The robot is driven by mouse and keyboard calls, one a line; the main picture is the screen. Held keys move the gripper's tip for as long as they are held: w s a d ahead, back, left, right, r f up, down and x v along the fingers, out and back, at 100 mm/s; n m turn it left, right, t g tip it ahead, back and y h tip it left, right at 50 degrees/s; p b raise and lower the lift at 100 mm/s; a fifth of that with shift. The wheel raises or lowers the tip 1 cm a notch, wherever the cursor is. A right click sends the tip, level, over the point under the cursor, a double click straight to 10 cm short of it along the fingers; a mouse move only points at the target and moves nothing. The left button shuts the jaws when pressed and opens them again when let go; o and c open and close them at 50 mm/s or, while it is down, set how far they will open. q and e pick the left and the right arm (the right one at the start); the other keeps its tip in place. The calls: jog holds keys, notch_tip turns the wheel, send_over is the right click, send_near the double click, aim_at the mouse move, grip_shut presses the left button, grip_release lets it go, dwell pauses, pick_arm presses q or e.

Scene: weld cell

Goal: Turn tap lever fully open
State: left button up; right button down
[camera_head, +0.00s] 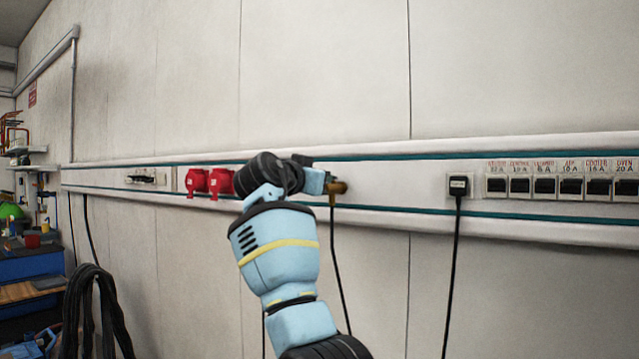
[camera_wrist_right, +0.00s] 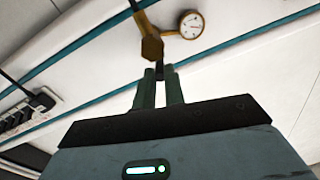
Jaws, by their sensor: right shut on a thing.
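The brass tap (camera_wrist_right: 151,42) shows in the right wrist view, just beyond the fingertips, with a round dial gauge (camera_wrist_right: 191,25) beside it. My right gripper (camera_wrist_right: 160,73) has its two green-grey fingers close together on the dark tap lever (camera_wrist_right: 159,67), of which only a small part shows between the tips. In the head view the brass fitting (camera_head: 337,187) sticks out at the wall rail, right of my right wrist. My left gripper is in neither view.
The wall rail (camera_head: 400,150) carries red sockets (camera_head: 208,181) left of my arm and a row of labelled breakers (camera_head: 560,186) at the right. A black plug (camera_head: 459,186) with a hanging cable is between. Dark hoses (camera_head: 95,310) hang at lower left.

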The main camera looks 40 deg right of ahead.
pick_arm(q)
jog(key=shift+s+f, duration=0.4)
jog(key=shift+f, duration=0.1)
pick_arm(e)
jog(key=shift+w+m+g, duration=0.25)
jog(key=shift+m+g, duration=0.25)
jog(key=shift+g, duration=0.3)
jog(key=c, duration=1.5)
grip_release()
pick_arm(q)
jog(key=shift+b, duration=0.3)
pick_arm(e)
jog(key=shift+a, duration=0.2)
